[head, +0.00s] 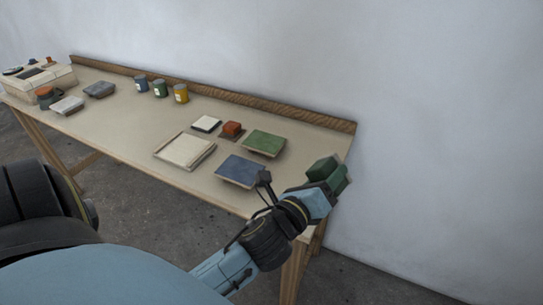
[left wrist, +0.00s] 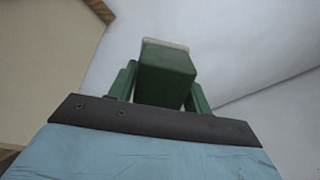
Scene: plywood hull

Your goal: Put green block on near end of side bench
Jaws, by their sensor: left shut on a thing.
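My left gripper (head: 330,176) is shut on a green block (head: 321,166) at the right-hand end of the side bench (head: 130,128). In the left wrist view the block (left wrist: 166,76) sits between the two green fingers, with a pale far edge. The block shows in front of the bench's right end and the wall; I cannot tell whether it touches the bench top. The bench corner behind my gripper is partly hidden. My right gripper is not in view.
Several cans, including a yellow one (head: 181,94), stand farther left. A wooden rail (head: 220,94) runs along the wall side.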

